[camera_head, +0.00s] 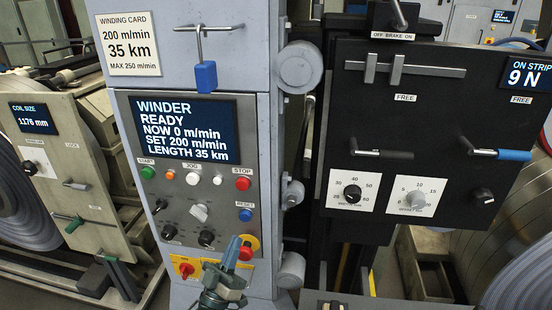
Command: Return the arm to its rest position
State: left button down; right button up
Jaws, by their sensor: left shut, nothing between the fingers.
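My left gripper (232,246) is at the bottom centre of the head view, in front of the lower part of the winder panel (228,185). Its fingers point up and are shut, with nothing seen between them. It overlaps the yellow plate area near a red button (246,252); I cannot tell whether it touches anything. The winder screen (184,128) reads READY, NOW 0 m/min, SET 200 m/min, LENGTH 35 km. My right gripper is not in view.
A blue block (205,76) hangs from a bar above the screen. A black panel (365,115) with levers and dials stands at the right. A cream cabinet (85,195) with a coil-size display stands at the left. Rollers (300,67) protrude beside the column.

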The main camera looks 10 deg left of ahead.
pick_arm(q)
jog(key=s+a+f+n+g+y, duration=0.3)
jog(key=s+a+f+g+y, duration=0.3)
jog(key=a+f+g+y, duration=0.45)
jog(key=s+f+m+g, duration=0.25)
jog(key=s+g, duration=0.25)
jog(key=s, duration=0.6)
jog(key=s+f+m+g, duration=0.25)
jog(key=s+g, duration=0.35)
jog(key=s, duration=0.6)
notch_tip(320, 180, down, 31)
jog(key=a+n+g, duration=0.1)
jog(key=a, duration=0.2)
jog(key=s+f+g, duration=0.1)
jog(key=s+f, duration=1.7)
jog(key=shift+a+f+n+h, duration=0.3)
jog(key=shift+a+f+h, duration=0.05)
